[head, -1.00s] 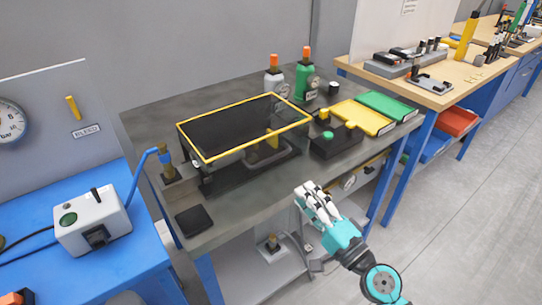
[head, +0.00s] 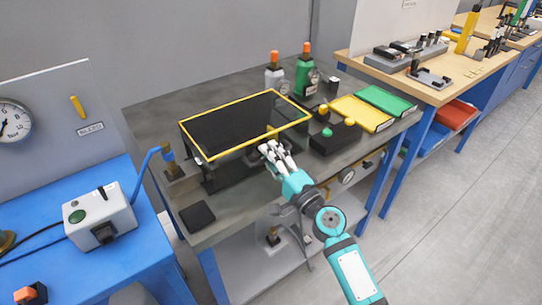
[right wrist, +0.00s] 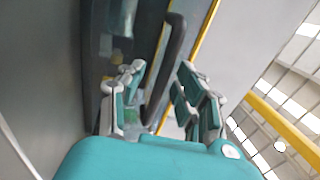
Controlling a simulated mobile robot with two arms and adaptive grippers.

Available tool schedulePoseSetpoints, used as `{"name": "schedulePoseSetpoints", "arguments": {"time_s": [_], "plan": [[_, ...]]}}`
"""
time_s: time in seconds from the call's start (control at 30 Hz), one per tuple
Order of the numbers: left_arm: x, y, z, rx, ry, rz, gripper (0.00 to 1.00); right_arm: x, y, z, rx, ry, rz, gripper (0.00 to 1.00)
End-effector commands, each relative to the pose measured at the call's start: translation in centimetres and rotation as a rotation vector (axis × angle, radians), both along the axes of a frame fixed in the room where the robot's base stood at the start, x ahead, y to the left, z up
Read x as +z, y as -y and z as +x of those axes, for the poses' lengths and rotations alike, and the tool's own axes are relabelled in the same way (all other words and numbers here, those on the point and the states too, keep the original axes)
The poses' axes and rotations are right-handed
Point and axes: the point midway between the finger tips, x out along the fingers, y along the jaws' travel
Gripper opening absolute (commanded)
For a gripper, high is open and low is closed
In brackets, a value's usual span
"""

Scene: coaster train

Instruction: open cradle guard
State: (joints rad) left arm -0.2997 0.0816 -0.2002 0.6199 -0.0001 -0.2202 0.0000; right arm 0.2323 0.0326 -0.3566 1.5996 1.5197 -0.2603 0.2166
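The cradle guard (head: 225,127) is a dark see-through cover with a yellow rim, lying closed over the black cradle on the grey bench. My right gripper (head: 270,148) is at the guard's front right edge in the head view, fingers pointing at it. In the right wrist view, a dark handle bar (right wrist: 172,55) runs between the spread fingers of the right gripper (right wrist: 158,90); I see no clear contact. The guard's yellow edge (right wrist: 205,30) shows behind. The right gripper is open and holds nothing. My left gripper is not in view.
A black box with a green button (head: 327,132) stands right of the guard. Yellow (head: 360,113) and green (head: 386,100) trays lie farther right. Bottles (head: 305,75) stand behind. A black pad (head: 197,216) lies at the front left. A blue bench (head: 90,265) adjoins at left.

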Motion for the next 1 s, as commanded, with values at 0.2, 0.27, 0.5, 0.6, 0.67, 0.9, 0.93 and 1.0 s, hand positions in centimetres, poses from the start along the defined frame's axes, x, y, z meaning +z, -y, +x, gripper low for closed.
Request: {"name": "schedulePoseSetpoints", "arguments": {"time_s": [0.2, 0.27, 0.5, 0.6, 0.67, 0.9, 0.93, 1.0], "plan": [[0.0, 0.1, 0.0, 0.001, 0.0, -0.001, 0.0, -0.01, 0.02, -0.02, 0.0, 0.0, 0.0, 0.16], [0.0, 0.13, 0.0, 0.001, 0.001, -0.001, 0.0, 0.0, 0.03, -0.02, 0.0, 0.0, 0.0, 0.08], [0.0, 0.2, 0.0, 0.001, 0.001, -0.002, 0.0, -0.02, 0.04, -0.03, 0.0, 0.0, 0.0, 0.0], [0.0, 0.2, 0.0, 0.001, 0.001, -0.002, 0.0, -0.04, 0.04, -0.04, 0.0, 0.0, 0.0, 0.0], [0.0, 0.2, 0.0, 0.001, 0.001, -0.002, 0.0, -0.05, 0.04, -0.04, 0.0, -0.001, -0.001, 0.0], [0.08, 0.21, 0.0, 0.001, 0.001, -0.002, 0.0, -0.07, 0.08, -0.04, 0.0, -0.002, -0.002, 0.0], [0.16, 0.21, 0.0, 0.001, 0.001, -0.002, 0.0, -0.02, 0.11, -0.03, 0.0, -0.003, -0.004, 0.0], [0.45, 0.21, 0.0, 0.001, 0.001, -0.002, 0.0, 0.2, 0.23, 0.03, 0.0, -0.007, -0.007, 0.0]]}}
